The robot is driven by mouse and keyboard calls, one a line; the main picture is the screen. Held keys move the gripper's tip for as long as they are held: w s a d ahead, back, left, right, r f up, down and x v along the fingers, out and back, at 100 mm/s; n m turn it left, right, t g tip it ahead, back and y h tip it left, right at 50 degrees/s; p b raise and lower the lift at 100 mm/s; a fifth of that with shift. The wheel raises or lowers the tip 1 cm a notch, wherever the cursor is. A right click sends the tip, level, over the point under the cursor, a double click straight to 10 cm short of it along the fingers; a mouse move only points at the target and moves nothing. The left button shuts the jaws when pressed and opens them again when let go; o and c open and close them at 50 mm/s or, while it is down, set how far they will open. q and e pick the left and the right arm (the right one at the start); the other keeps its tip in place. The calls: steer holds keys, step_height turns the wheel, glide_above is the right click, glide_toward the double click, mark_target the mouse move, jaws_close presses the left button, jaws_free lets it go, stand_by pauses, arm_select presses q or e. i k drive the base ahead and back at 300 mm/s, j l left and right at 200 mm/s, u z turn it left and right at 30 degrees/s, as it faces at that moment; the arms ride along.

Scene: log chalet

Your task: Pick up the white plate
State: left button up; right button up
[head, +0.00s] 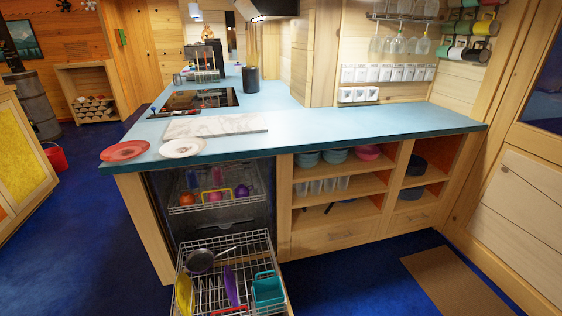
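The white plate (182,148) lies flat on the blue countertop (330,138), close to its front edge at the left end. It has some brownish marks near its middle. A red plate (124,151) lies just left of it. A white marble board (216,127) lies just behind it and to the right. Neither of my grippers shows in the head view, so I cannot see whether they are open or shut.
Below the plates an open dishwasher has its lower rack (230,275) pulled out, holding a pan, plates and a teal basket. Its upper rack (213,192) holds cups. Open shelves (335,200) stand to the right.

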mark_target(181, 146)
steer(key=u, duration=0.8)
